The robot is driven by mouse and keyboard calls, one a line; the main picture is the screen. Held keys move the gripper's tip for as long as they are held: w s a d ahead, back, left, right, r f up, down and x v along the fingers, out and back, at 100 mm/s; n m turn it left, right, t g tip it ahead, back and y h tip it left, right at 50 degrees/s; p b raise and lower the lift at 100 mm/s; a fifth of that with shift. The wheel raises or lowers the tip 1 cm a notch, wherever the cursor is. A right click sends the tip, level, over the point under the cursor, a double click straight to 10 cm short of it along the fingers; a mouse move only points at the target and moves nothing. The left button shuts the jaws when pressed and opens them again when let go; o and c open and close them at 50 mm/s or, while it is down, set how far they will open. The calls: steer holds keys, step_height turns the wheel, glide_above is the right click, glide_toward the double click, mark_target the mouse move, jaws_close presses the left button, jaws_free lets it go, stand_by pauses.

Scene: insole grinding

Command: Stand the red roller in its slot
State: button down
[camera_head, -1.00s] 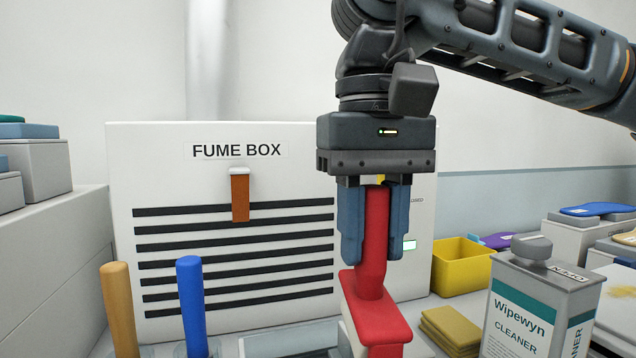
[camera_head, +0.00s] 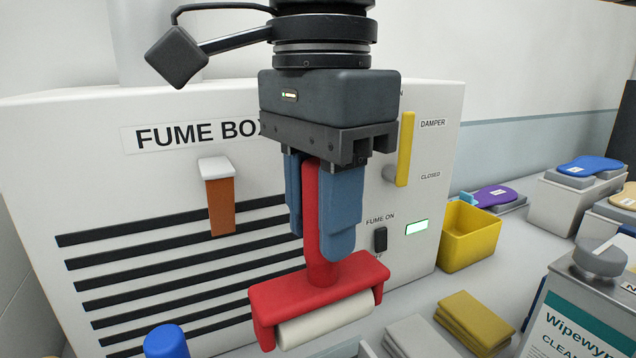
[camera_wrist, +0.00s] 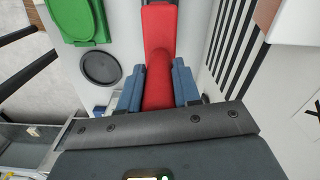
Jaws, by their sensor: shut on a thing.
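The red roller (camera_head: 318,281) has a red handle and frame with a cream roll (camera_head: 326,319) along its lower side. My gripper (camera_head: 325,240) is shut on its upright handle, one blue finger on each side, and holds it hanging upright in front of the fume box. In the wrist view my gripper (camera_wrist: 158,88) is also around the red handle (camera_wrist: 158,50). The roller's slot cannot be made out in these frames. The top of a blue handle (camera_head: 166,342) shows at the bottom edge, left of the roller.
The white fume box (camera_head: 190,105) stands close behind the roller, with an orange-brown handle (camera_head: 221,205) and a yellow damper lever (camera_head: 405,150). A yellow bin (camera_head: 468,237), folded yellow cloths (camera_head: 476,322) and a cleaner can (camera_head: 580,318) are to the right. The wrist view shows a green object (camera_wrist: 78,18).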

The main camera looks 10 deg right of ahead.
mark_target(316, 280)
steer(key=shift+s+a+f, duration=0.1)
steer(key=shift+a, duration=0.1)
step_height(316, 280, down, 6)
steer(key=b, duration=0.4)
steer(key=shift+f+b, duration=0.4)
steer(key=shift+b, duration=0.6)
stand_by(1.2)
steer(key=shift+f+b, duration=0.25)
steer(key=shift+b, duration=0.35)
stand_by(0.7)
